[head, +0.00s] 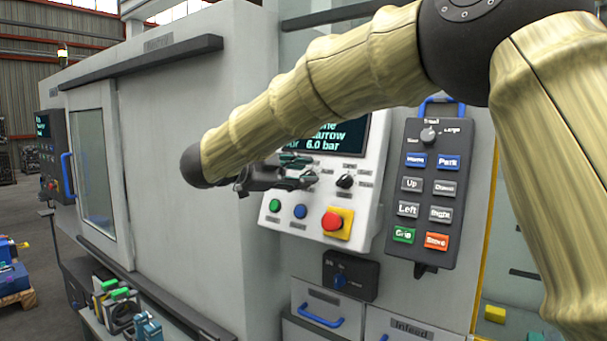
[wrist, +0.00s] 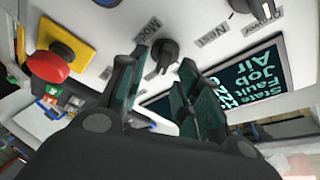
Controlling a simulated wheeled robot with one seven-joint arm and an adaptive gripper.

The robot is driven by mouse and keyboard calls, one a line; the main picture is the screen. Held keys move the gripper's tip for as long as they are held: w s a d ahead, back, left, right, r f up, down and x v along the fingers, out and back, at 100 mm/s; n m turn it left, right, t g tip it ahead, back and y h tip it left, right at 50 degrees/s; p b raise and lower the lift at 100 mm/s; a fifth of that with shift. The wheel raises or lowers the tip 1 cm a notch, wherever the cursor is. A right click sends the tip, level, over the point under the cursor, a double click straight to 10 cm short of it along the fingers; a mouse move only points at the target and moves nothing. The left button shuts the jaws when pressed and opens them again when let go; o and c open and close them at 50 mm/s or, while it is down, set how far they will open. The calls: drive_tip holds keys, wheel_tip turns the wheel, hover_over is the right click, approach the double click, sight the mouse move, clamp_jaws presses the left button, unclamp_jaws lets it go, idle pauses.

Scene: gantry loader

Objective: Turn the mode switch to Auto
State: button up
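The mode switch is a black rotary knob (head: 345,181) on the white control panel, below the screen and above the red stop button. In the wrist view this knob (wrist: 166,54) has a label beside it that seems to read Mode. Small position labels around it are too blurred to read surely, and I cannot tell which one its pointer faces. My gripper (head: 308,174) is to the left of the knob in the head view. In the wrist view my gripper (wrist: 160,75) is open and empty, its fingers framing the knob with a visible gap. I see no contact.
The panel also has a red stop button (head: 333,220) on yellow, a blue button (head: 300,211) and a green button (head: 275,205). A screen (wrist: 235,85) is close to the fingers. A dark pendant (head: 425,195) hangs at right. Another knob (wrist: 240,5) shows at the wrist view's top.

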drive_tip(key=v, duration=1.1)
drive_tip(key=shift+f, duration=0.1)
